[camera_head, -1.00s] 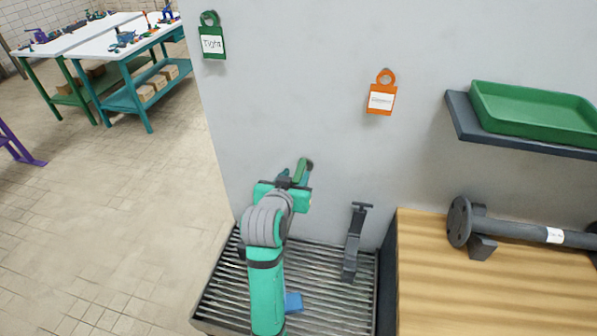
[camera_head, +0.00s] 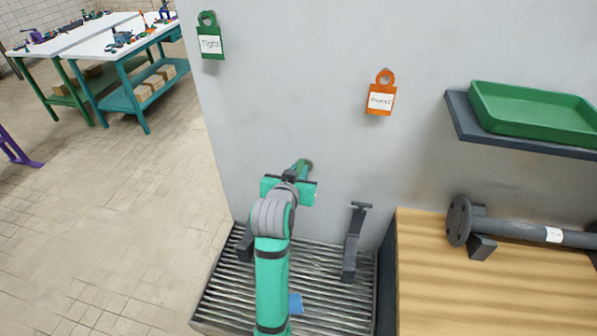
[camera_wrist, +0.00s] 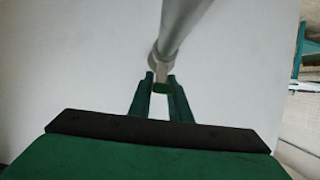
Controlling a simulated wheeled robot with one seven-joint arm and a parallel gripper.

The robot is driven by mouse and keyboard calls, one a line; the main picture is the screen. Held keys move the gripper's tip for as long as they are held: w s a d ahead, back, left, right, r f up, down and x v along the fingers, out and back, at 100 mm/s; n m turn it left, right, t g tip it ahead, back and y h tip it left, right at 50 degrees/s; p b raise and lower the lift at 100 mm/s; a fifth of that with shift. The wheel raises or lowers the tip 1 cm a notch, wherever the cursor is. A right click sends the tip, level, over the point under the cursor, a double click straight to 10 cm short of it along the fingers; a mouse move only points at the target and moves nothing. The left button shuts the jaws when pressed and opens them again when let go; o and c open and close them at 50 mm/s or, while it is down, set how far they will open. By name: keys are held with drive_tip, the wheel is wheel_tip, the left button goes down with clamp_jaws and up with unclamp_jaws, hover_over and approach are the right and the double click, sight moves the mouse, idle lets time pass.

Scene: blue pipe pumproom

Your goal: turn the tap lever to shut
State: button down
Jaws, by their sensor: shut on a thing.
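A grey tap pipe (camera_wrist: 182,30) runs down from the top of the wrist view to between my fingertips. In the head view my gripper (camera_head: 298,176) is in front of the grey wall, above the drain grate. A green part with a dark round end (camera_head: 308,164) shows just beyond its palm. The palm and arm hide most of the tap there, so I cannot tell the lever's angle.
A slatted drain tray (camera_head: 325,262) lies below, with a dark bracket (camera_head: 353,243) standing right of my arm and a blue block (camera_head: 296,303) on it. A wooden bench (camera_head: 470,290) with a flanged pipe (camera_head: 510,231) is at right, under a shelf (camera_head: 463,118).

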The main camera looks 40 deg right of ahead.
drive_tip(key=m+g+h, duration=0.2)
drive_tip(key=m+g, duration=0.2)
drive_tip(key=shift+w+h, duration=0.1)
drive_tip(key=shift+h, duration=0.2)
drive_tip(key=m+g, duration=0.5)
drive_tip(key=g, duration=0.1)
drive_tip(key=shift+r+m+h, duration=0.1)
drive_tip(key=shift+m+h, duration=0.2)
drive_tip(key=m+g+y, duration=0.1)
drive_tip(key=m+g, duration=0.1)
drive_tip(key=g, duration=0.1)
drive_tip(key=m+g+y, duration=0.1)
drive_tip(key=m+g, duration=0.2)
drive_tip(key=shift+m+g+y, duration=1.4)
drive_tip(key=shift+m, duration=0.3)
drive_tip(key=shift+d, duration=0.1)
drive_tip(key=c, duration=1.6)
unclamp_jaws()
drive_tip(key=shift+c, duration=0.2)
